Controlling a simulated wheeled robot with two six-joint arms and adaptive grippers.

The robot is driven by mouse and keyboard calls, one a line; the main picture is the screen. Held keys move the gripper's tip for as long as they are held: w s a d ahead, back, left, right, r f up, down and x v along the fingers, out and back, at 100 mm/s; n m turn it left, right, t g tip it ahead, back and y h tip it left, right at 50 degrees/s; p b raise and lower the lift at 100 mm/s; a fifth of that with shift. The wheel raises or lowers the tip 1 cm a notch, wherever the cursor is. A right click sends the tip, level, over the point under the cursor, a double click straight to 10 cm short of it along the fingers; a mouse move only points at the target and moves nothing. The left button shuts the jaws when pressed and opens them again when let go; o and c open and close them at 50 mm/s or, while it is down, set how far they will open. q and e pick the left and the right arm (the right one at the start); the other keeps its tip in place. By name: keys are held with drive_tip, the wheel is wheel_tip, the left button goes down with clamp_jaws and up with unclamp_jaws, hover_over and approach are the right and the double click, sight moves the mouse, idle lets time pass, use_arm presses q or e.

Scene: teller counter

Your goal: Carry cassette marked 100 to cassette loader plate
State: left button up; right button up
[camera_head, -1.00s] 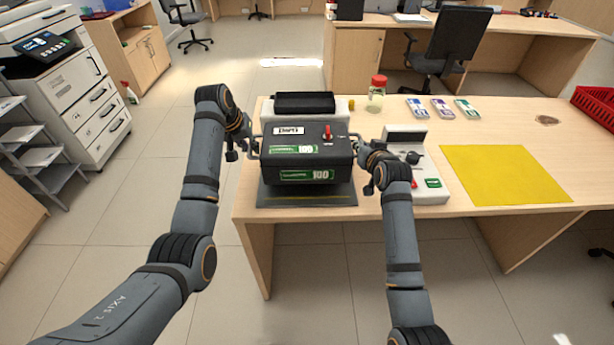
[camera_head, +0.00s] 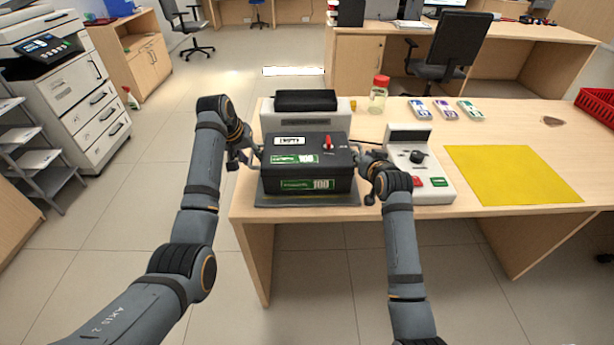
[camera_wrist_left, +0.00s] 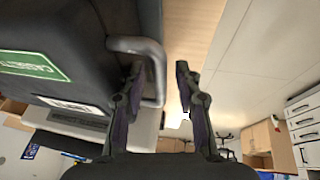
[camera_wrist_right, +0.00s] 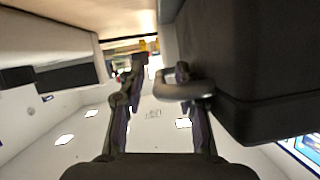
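The black cassette marked 100 (camera_head: 307,172), with green labels and a red knob on top, sits level on the dark grey loader plate (camera_head: 306,201) and appears to rest on it. My left gripper (camera_head: 248,158) is at its left handle; the left wrist view shows the fingers (camera_wrist_left: 158,88) spread, one overlapping the grey handle (camera_wrist_left: 150,65). My right gripper (camera_head: 369,163) is at the right handle; the right wrist view shows its fingers (camera_wrist_right: 160,72) spread, one at the handle (camera_wrist_right: 180,90). The cassette hides most of the plate.
A grey machine with a black top (camera_head: 305,103) stands behind the cassette. A control box (camera_head: 432,194) with a knob and red and green buttons is close on the right. A yellow mat (camera_head: 510,173), red-lidded jar (camera_head: 379,97), several banknote bundles (camera_head: 445,109) and red basket (camera_head: 597,102) lie further off.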

use_arm(q)
drive_tip(key=v, duration=0.8)
use_arm(e)
drive_tip(key=v, duration=1.2)
